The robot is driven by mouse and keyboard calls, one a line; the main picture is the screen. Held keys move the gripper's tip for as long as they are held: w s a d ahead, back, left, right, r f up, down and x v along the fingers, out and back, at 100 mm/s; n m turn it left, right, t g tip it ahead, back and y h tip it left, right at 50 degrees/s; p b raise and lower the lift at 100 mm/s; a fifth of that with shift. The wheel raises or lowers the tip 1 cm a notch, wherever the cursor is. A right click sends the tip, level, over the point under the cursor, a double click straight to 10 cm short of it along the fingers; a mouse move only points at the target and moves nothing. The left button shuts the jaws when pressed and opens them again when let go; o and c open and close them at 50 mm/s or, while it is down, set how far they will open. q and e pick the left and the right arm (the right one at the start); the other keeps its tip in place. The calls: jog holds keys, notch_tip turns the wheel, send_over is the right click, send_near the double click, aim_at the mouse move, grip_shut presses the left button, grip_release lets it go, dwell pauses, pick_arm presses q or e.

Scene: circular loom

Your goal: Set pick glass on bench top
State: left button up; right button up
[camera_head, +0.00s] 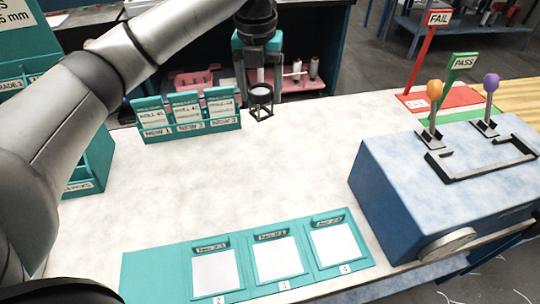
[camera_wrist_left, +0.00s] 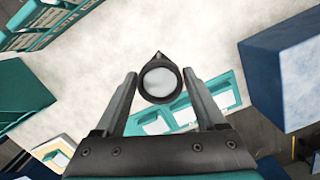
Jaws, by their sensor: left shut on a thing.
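The pick glass (camera_head: 261,96) is a small black folding magnifier with a round lens on a thin frame. It is upright over the back of the pale bench top (camera_head: 200,180), just right of the card rack. I cannot tell whether its foot touches the bench. My left gripper (camera_head: 262,84) points down and is shut on the pick glass. In the left wrist view the round lens of the pick glass (camera_wrist_left: 160,82) shows between the two fingertips. My right gripper is not in view.
A teal card rack (camera_head: 190,127) stands left of the pick glass. A teal tray (camera_head: 155,275) with numbered squares lies at the front. A blue box (camera_head: 400,190) with levers stands right, with FAIL (camera_head: 437,18) and PASS (camera_head: 463,62) signs behind. The bench middle is clear.

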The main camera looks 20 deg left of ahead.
aim_at(260, 117)
pick_arm(q)
jog(key=f, duration=0.6)
jog(key=shift+s+f+b, duration=0.25)
jog(key=shift+s+b, duration=0.15)
notch_tip(260, 117, down, 13)
jog(key=shift+w+f+b, duration=0.1)
jog(key=shift+w+b, duration=0.05)
jog(key=shift+b, duration=0.7)
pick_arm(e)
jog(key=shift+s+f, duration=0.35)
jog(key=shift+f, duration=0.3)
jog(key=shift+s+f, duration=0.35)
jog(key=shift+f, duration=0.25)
pick_arm(q)
jog(key=shift+f, duration=0.1)
jog(key=o, duration=1.3)
jog(key=shift+o, duration=0.2)
